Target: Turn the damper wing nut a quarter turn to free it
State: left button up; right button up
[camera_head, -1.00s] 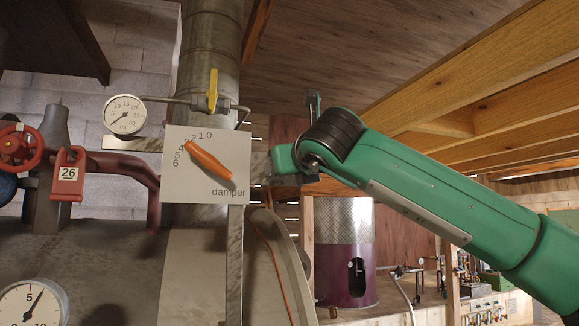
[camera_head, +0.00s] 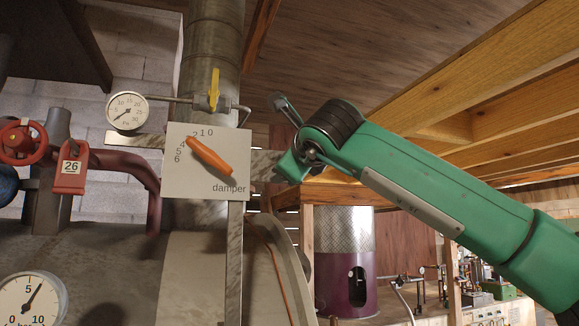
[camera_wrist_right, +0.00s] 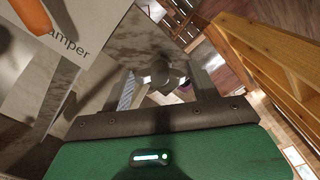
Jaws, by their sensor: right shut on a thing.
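The damper wing nut (camera_wrist_right: 160,74) is a small grey metal piece in the right wrist view, partly hidden between the fingers of my right gripper (camera_wrist_right: 163,84). The gripper is shut on it. In the head view the nut and fingertips cannot be made out; my green right hand is at the right side of the damper plate. The damper plate (camera_head: 235,150) is pale, with a printed scale and the word "damper". Its orange handle (camera_head: 210,156) slants from upper left to lower right, upper end near 3 to 4. My left gripper is not in view.
A vertical metal flue (camera_head: 213,60) rises behind the plate. A yellow-handled valve (camera_head: 214,88) and a round gauge (camera_head: 127,111) sit just above it. A red handwheel (camera_head: 22,142) and red padlock-shaped tag 26 (camera_head: 71,170) are at left. Wooden beams (camera_head: 470,90) run overhead right.

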jog(key=n+p, duration=0.1)
jog(key=n, duration=0.9)
dwell(0.7)
jog(key=o, duration=0.9)
